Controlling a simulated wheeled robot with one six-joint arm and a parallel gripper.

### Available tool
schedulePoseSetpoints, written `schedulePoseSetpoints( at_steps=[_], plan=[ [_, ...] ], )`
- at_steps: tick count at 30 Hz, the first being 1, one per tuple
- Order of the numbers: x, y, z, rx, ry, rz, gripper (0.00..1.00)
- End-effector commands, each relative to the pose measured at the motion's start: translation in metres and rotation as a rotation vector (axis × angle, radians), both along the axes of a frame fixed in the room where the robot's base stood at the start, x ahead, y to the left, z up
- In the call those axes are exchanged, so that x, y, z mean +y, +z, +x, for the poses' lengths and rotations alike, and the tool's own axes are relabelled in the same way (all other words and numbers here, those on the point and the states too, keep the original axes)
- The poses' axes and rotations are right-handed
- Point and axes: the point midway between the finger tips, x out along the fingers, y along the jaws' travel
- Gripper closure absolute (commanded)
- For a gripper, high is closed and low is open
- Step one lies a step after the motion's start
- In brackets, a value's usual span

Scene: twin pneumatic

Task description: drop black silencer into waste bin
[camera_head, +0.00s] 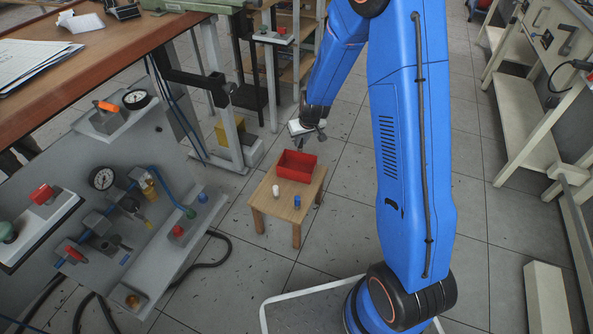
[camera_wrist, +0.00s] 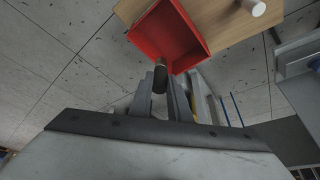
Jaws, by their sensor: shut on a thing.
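My gripper (camera_wrist: 165,90) is shut on the black silencer (camera_wrist: 160,76), a small dark cylinder between the fingertips in the wrist view. The red waste bin (camera_wrist: 162,37) is an open box just beyond the fingertips there, and its inside looks empty where it shows. In the head view the red bin (camera_head: 296,166) stands on a small wooden table, and my gripper (camera_head: 308,138) is above its back right side. The silencer cannot be made out in the head view. I cannot tell how high it is above the bin.
The small wooden table (camera_head: 262,204) also bears a white cylinder (camera_head: 276,190) and a blue one (camera_head: 297,201). At left stands a grey panel (camera_head: 150,225) with gauges, valves and hoses, beside a wooden workbench (camera_head: 90,62). Tiled floor is free right of the small table.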

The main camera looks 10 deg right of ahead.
Motion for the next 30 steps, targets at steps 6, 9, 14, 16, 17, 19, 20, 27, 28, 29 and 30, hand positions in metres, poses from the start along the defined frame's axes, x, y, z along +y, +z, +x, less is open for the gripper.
schedulePoseSetpoints(
  at_steps=[6,9,14,16,17,19,20,27,28,29,30],
  plan=[
    [0.0,-0.014,0.0,0.002,-0.001,-0.001,1.0],
    [-0.001,-0.018,0.0,0.002,-0.002,-0.002,1.0],
    [-0.001,-0.021,-0.001,0.002,-0.001,-0.003,1.0],
    [-0.001,-0.021,0.0,0.002,-0.001,-0.003,1.0],
    [-0.001,-0.021,0.0,0.002,-0.001,-0.003,1.0],
    [-0.001,-0.021,0.0,0.002,-0.001,-0.003,1.0],
    [-0.001,-0.021,0.0,0.002,-0.001,-0.003,1.0],
    [-0.001,-0.021,0.0,0.002,-0.001,-0.003,0.62],
    [-0.001,-0.021,0.0,0.002,-0.001,-0.003,0.62],
    [-0.001,-0.021,0.0,0.002,-0.001,-0.003,0.62],
    [-0.001,-0.021,0.0,0.002,-0.001,-0.003,0.62]
  ],
)
